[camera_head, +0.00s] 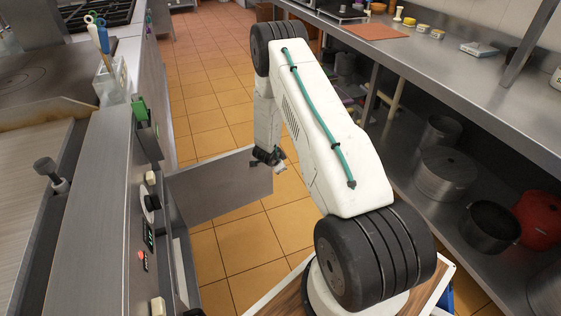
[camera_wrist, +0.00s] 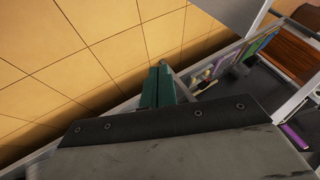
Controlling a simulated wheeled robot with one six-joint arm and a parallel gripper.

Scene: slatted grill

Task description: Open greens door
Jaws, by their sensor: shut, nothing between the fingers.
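A flat grey metal door (camera_head: 215,190) stands swung out from the front of the steel unit at the left in the head view, roughly square to it, over the tiled floor. My gripper (camera_head: 279,167) hangs at the door's free end, by its upper right corner. It overlaps the door there, and I cannot tell whether they touch. In the wrist view its teal fingers (camera_wrist: 158,86) are together and empty, pointing at the floor. The door is not clearly identifiable in the wrist view, and the opening behind it is mostly hidden.
The steel unit (camera_head: 92,210) with knobs and switches runs along the left. A steel counter (camera_head: 470,95) with pots (camera_head: 445,172) on its lower shelf runs along the right. The tiled aisle (camera_head: 205,85) between them is clear. Shelf items (camera_wrist: 290,135) show at right in the wrist view.

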